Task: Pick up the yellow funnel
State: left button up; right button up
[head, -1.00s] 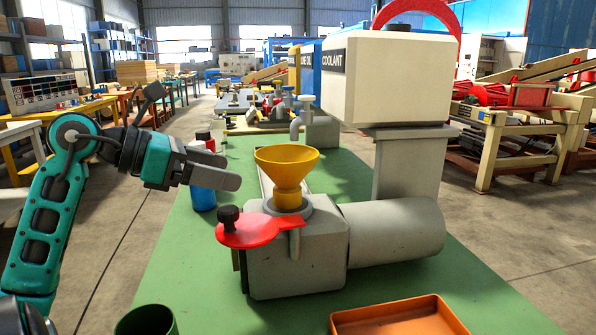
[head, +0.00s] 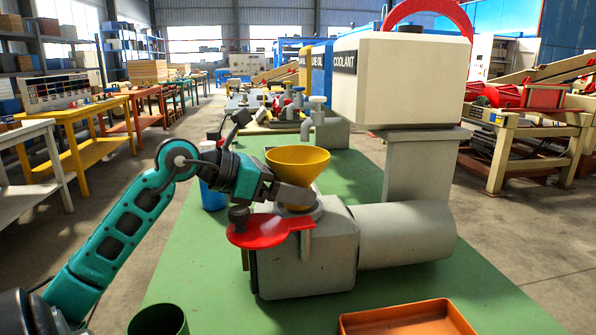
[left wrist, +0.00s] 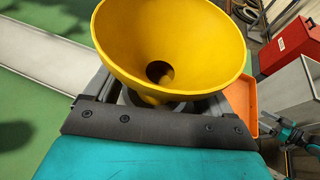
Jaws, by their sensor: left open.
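The yellow funnel (head: 298,163) stands upright in the round top opening of the grey machine (head: 308,250). In the left wrist view the funnel (left wrist: 170,45) fills the upper middle, its bowl toward the camera. My left gripper (head: 300,196) is open, at the funnel's lower part, below the rim. In the left wrist view its fingers lie to either side of the funnel, partly hidden under the bowl. I cannot tell whether they touch the stem, which is hidden. My right gripper is not in the head view.
A red lid (head: 262,234) with a black knob sits at the machine's front. The cream COOLANT tank (head: 400,80) stands close behind on the right. An orange tray (head: 410,320) and a dark green cup (head: 158,320) are at the near edge. A blue bottle (head: 212,196) stands behind my arm.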

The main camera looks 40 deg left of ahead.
pick_arm(q)
jog(key=shift+w, duration=0.15)
jog(key=shift+c, duration=0.5)
jog(key=c, duration=1.1)
